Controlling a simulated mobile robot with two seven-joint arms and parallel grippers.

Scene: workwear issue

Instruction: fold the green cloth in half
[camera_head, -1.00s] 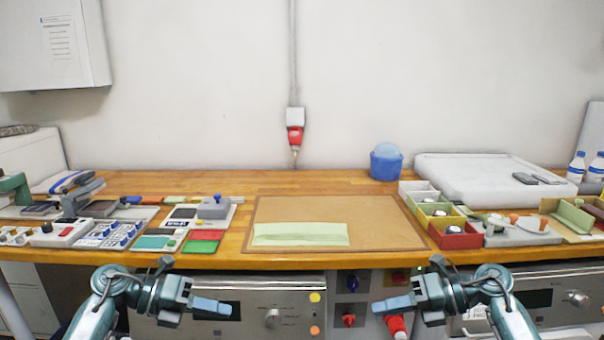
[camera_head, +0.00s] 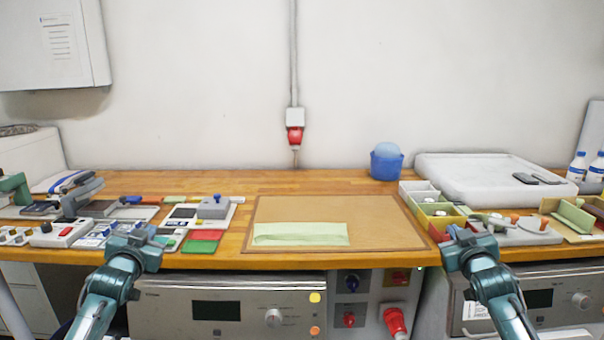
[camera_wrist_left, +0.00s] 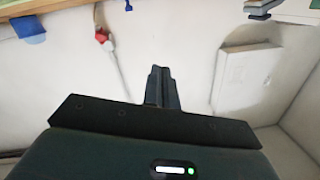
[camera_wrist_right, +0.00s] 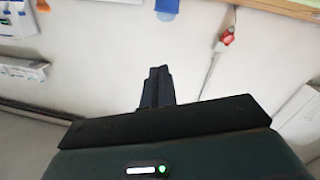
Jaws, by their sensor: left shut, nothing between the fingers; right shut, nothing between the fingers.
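The green cloth (camera_head: 300,235) is a pale, flat, long rectangle at the front left of the brown board, with its long side along the board's front edge. It looks narrow and neat; I cannot tell how many layers it has. My left gripper (camera_head: 150,231) is at the table's front edge, left of the cloth and apart from it. Its fingers are together and empty in the left wrist view (camera_wrist_left: 158,87). My right gripper (camera_head: 455,236) is at the front edge, right of the board. Its fingers are together and empty in the right wrist view (camera_wrist_right: 157,87).
The brown board (camera_head: 340,210) is bare apart from the cloth. Coloured bins (camera_head: 455,240) stand to its right, with a white tray (camera_head: 490,180) behind. A blue tub (camera_head: 386,165) is at the back. Red and green pads (camera_head: 203,240) and devices crowd the left.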

